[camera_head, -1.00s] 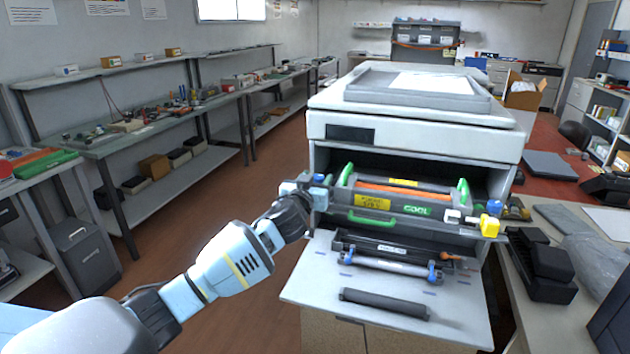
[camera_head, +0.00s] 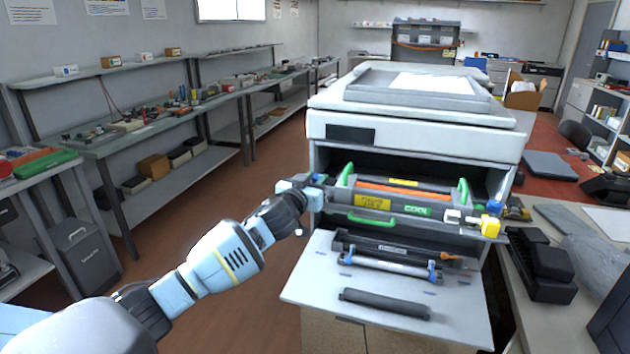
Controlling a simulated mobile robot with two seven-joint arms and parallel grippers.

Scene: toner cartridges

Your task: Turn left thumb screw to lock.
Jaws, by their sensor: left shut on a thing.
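The printer (camera_head: 415,135) stands with its front door (camera_head: 450,320) folded down. A cartridge unit with green handles and a yellow label (camera_head: 373,201) sits in its front opening. The left thumb screw (camera_head: 319,179) is blue and shows at the unit's left end. My left gripper (camera_head: 308,184) is at this screw and shut on it; its fingers are small and partly hidden here. A second blue thumb screw (camera_head: 494,206) shows at the right end, beside a yellow block (camera_head: 490,226). My right gripper is not in view.
A dark roller (camera_head: 385,303) lies on the folded-down door, with a blue-ended bar unit (camera_head: 388,266) behind it. Black trays (camera_head: 540,265) stand on the side table at right. The floor left of the printer is clear.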

